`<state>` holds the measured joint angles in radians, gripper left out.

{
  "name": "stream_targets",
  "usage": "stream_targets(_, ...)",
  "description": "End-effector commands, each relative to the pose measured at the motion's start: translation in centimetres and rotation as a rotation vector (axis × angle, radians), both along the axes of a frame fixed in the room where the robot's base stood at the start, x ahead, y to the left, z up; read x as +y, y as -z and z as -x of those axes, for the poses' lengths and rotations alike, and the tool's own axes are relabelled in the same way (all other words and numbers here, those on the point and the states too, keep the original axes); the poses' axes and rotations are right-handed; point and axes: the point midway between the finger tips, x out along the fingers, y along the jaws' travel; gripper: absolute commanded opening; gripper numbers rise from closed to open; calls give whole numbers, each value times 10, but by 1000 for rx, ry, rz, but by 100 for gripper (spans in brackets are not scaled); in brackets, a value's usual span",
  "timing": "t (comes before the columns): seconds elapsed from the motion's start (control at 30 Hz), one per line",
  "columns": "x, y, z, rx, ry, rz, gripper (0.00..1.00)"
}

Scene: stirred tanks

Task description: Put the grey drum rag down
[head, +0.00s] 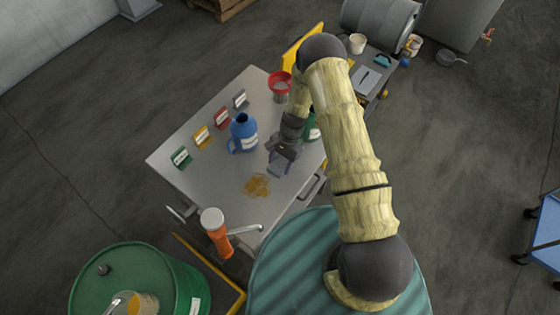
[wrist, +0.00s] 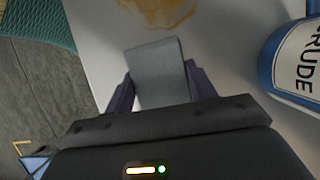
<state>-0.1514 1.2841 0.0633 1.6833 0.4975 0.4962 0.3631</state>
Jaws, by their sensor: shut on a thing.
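My gripper (head: 279,164) is over the near right part of the metal table (head: 180,150), pointing down. In the wrist view its two purple fingers (wrist: 160,92) are shut on the grey drum rag (wrist: 158,68), a flat grey cloth that sticks out past the fingertips. The rag also shows as a small grey patch under the gripper in the head view (head: 276,171). I cannot tell whether its end touches the table. A brown-orange spill (head: 257,186) lies on the table just beyond the rag in the wrist view (wrist: 160,10).
A blue jug (head: 243,132) labelled CRUDE stands close beside the gripper. A green container (head: 312,128) is partly hidden behind my arm. A red funnel (head: 280,84) and several coloured label cards (head: 202,136) stand farther back. An orange bottle (head: 216,232) is at the front corner.

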Motion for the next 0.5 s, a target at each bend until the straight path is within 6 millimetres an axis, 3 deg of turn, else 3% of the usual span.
stream_targets(0.27,0,4,0,0,0,0,34)
stream_targets(0.3,0,2,0,-1,0,-1,62)
stream_targets(0.4,0,2,0,0,0,0,77)
stream_targets(0.5,0,2,0,0,0,0,77)
